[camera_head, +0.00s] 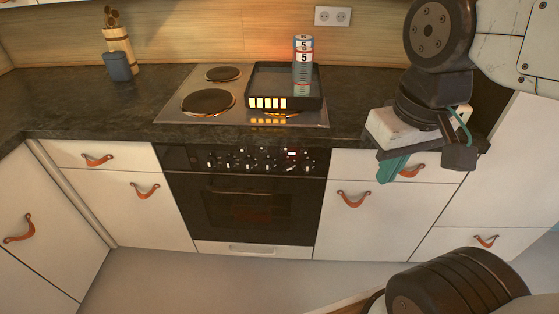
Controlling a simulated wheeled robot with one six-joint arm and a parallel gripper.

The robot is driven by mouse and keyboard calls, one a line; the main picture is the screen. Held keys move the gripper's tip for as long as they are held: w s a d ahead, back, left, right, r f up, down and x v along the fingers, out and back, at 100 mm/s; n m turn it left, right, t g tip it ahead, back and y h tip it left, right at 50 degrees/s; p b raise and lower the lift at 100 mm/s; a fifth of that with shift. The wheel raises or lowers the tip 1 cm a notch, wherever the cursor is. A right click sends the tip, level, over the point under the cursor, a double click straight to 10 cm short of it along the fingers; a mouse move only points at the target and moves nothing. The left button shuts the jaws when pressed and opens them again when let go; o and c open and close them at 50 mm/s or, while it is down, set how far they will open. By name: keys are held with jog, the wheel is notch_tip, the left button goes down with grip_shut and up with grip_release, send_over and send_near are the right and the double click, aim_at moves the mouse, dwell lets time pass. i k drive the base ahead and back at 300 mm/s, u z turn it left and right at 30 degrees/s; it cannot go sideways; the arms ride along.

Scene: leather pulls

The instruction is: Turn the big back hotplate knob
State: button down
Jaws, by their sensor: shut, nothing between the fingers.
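A row of several small knobs (262,163) runs along the dark control panel above the oven door. They are too small to tell which one belongs to the big back hotplate. On the hob (170,110), a small back-left plate (222,73) and a large front-left plate (208,101) show. The right side of the hob is covered by a black tray, so its plates are hidden. My gripper (391,168) has teal fingers, shut and empty. It appears in front of the drawers right of the oven, apart from the knobs.
The black tray (315,103) holds a striped canister (303,60). A utensil holder (118,43) and blue-grey cup (117,66) stand at the back left. Leather pulls, such as one on a right-hand drawer (354,200), stick out. Floor (180,270) before the oven is clear.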

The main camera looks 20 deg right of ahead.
aim_at(288, 165)
jog(key=u, duration=1.75)
jog(key=k, duration=0.85)
jog(key=z, duration=1.8)
jog(key=i, duration=0.5)
jog(key=u, duration=0.05)
